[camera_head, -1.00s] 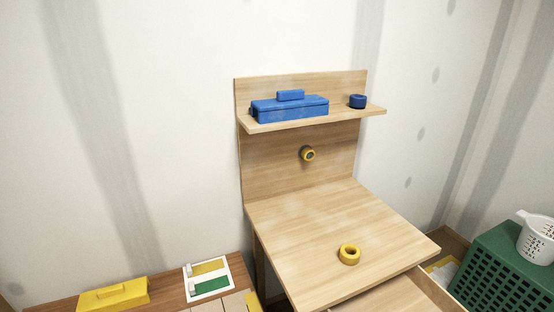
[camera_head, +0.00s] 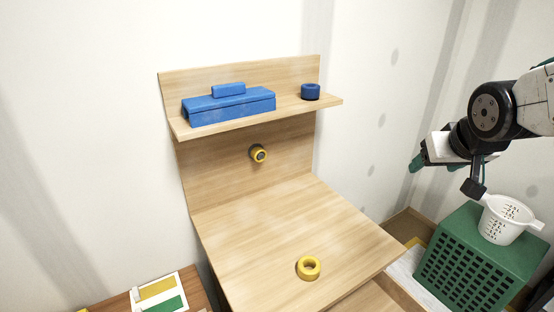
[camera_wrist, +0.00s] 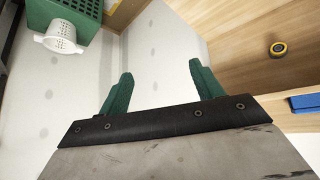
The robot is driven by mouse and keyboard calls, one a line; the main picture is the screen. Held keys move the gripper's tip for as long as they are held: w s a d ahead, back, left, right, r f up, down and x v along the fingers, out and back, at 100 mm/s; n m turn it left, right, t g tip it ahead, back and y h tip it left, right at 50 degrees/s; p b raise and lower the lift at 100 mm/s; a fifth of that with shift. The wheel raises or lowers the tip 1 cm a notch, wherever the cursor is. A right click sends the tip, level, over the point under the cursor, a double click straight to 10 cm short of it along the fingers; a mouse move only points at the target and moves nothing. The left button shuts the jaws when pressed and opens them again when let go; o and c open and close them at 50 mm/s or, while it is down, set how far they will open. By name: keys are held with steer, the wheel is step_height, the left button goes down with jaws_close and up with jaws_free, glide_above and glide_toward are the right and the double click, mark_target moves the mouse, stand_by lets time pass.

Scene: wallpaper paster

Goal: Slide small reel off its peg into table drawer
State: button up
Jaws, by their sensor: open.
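A second yellow ring (camera_head: 308,268) lies flat on the wooden table top. The table drawer (camera_head: 372,301) is partly open under the front right edge; its inside is mostly out of frame. My gripper is at the right of the head view, well apart from the reel. In the wrist view its green fingers (camera_wrist: 160,74) are spread and empty.
A shelf (camera_head: 250,117) above the peg carries a blue box (camera_head: 235,107) and a blue ring (camera_head: 310,91). A green crate (camera_head: 470,270) with a white strainer cup (camera_head: 508,220) on it stands below my arm. Space before the panel is clear.

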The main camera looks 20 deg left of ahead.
steer(key=w+a+f+n+t+y, duration=0.2)
steer(key=w+a+f, duration=0.1)
steer(key=w+a, duration=0.65)
steer(key=n+t+y, duration=0.1)
steer(key=n+y, duration=0.4)
steer(key=y, duration=0.4)
glide_toward(261, 151)
steer(key=x, duration=0.2)
steer(key=shift+x, duration=3.7)
steer(key=c, duration=1.2)
steer(key=shift+f+v, duration=0.2)
steer(key=shift+v, duration=1)
steer(key=shift+f+v, duration=0.2)
steer(key=shift+v, duration=1)
steer(key=shift+s, duration=0.1)
steer(key=shift+f+v, duration=0.15)
steer(key=shift+v, duration=0.85)
steer(key=shift+f+v, duration=0.15)
steer(key=shift+v, duration=0.85)
